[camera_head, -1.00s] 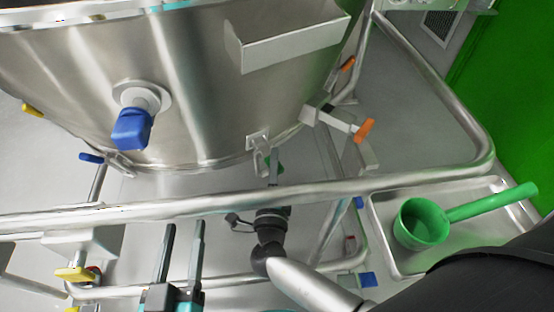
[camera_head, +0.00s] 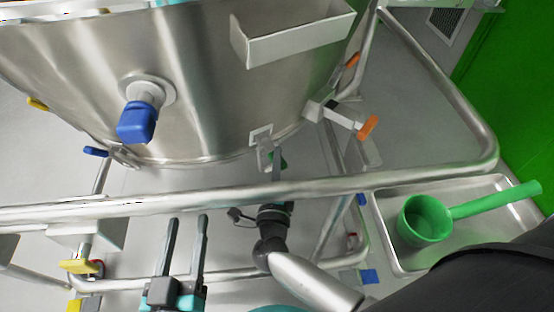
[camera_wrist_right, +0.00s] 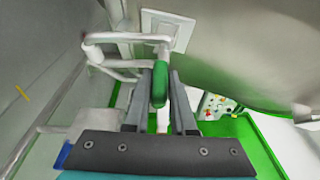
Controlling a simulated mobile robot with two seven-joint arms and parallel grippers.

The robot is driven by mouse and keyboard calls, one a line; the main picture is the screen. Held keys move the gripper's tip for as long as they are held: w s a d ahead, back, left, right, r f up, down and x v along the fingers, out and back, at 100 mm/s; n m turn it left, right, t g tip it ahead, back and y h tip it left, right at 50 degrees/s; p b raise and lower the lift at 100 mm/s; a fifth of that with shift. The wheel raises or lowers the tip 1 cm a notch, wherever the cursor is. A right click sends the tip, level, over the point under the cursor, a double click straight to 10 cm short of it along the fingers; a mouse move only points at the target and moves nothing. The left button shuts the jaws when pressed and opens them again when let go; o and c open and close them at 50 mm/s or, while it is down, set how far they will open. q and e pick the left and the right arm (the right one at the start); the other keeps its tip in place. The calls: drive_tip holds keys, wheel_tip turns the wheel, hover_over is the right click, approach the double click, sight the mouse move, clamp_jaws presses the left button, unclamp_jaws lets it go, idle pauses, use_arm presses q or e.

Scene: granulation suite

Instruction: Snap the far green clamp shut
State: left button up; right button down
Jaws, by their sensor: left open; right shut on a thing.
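The green clamp (camera_head: 284,160) is low on the steel vessel (camera_head: 215,90), below a small square plate with a metal latch, in the middle of the head view. In the right wrist view its green handle (camera_wrist_right: 160,88) stands between my fingers, with the metal loop beside it. My right gripper (camera_head: 277,158) is shut on this handle; it also shows in the wrist view (camera_wrist_right: 163,75). The fingers partly hide the clamp in the head view, and I cannot tell whether its latch is fastened. My left gripper (camera_head: 189,219) is open and empty, in front of the rail.
A steel rail (camera_head: 330,188) runs across in front of the vessel. A blue-handled valve (camera_head: 137,122) sticks out on the left and an orange-handled fitting (camera_head: 367,128) on the right. A green scoop (camera_head: 427,220) lies in a steel tray (camera_head: 385,250) at right.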

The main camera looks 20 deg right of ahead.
idle(0.9)
